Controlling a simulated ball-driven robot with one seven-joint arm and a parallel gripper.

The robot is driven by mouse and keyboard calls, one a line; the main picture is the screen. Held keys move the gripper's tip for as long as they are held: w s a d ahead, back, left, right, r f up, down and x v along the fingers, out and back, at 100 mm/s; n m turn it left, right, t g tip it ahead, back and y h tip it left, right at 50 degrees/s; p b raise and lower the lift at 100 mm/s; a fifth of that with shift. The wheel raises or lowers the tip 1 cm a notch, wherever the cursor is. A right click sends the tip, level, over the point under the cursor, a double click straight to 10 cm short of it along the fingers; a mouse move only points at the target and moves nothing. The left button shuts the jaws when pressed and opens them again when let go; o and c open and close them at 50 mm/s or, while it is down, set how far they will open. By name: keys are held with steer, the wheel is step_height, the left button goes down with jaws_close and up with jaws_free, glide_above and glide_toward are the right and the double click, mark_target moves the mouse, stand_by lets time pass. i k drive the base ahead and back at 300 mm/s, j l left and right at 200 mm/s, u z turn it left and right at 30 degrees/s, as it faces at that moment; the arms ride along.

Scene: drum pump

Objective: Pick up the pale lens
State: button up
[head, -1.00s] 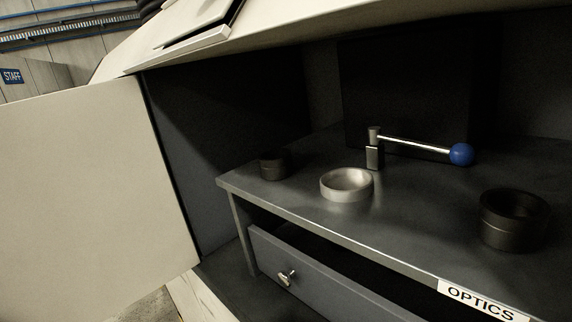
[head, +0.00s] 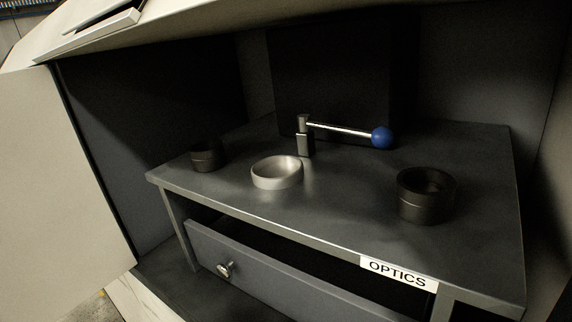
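The pale lens (head: 277,173) is a low, round, light-grey ring-like piece. It lies on the dark shelf top (head: 330,205) inside the cabinet, left of the picture's middle. A small dark round piece (head: 207,155) stands to its left. A larger dark cup-like piece (head: 425,194) stands to its right. My gripper is not in the head view, so its state does not show.
A lever with a blue ball (head: 381,138) stands behind the lens. A partly open drawer (head: 262,268) with a knob is below, and an OPTICS label (head: 399,273) is on the shelf edge. The cabinet door (head: 62,190) hangs open at left.

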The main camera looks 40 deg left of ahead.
mark_target(209, 156)
steer(key=l+u, duration=0.2)
steer(key=u, duration=0.95)
steer(key=i+l, duration=0.15)
steer(key=i, duration=0.35)
